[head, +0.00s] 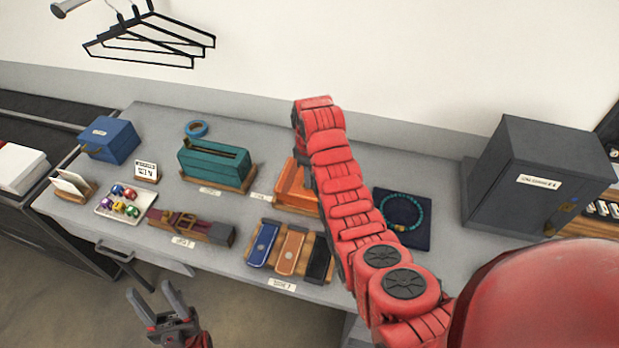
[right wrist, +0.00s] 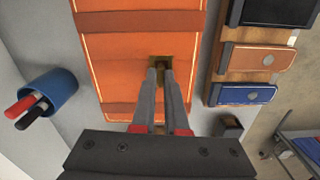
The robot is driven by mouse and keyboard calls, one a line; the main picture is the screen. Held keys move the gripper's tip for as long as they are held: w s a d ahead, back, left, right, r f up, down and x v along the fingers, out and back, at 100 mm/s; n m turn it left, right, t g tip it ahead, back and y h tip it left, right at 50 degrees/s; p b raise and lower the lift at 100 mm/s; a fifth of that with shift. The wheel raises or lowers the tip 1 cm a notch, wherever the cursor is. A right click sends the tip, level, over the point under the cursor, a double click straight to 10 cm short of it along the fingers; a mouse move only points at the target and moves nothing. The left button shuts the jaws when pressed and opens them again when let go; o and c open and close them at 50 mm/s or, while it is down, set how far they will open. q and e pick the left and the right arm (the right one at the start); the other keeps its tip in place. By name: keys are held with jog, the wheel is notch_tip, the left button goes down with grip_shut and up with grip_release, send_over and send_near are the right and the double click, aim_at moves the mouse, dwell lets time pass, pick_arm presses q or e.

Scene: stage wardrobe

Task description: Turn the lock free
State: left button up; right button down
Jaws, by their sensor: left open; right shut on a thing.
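An orange case (head: 288,187) lies on the table, partly hidden behind my right arm; it fills the middle of the right wrist view (right wrist: 140,48). How far the lock is turned cannot be told. My left gripper (head: 160,310) is open and empty, in front of the table's front edge.
A teal case (head: 215,165) stands left of the orange one. Blue, orange and black cases (head: 290,253) lie in front. A dark tray with a turquoise necklace (head: 415,232) and a grey cabinet (head: 530,175) are to the right. A blue cup with pens (right wrist: 50,90) is close to the orange case.

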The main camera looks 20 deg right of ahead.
jog(key=shift+n, duration=0.6)
jog(key=c, duration=0.9)
grip_release()
jog(key=shift+c, duration=0.2)
notch_tip(320, 180, up, 7)
jog(key=p, duration=0.7)
jog(key=shift+r, duration=0.1)
jog(key=shift+f+b, duration=0.2)
jog(key=shift+b, duration=0.3)
jog(key=shift+r, duration=0.7)
notch_tip(320, 180, up, 9)
jog(key=b, duration=0.1)
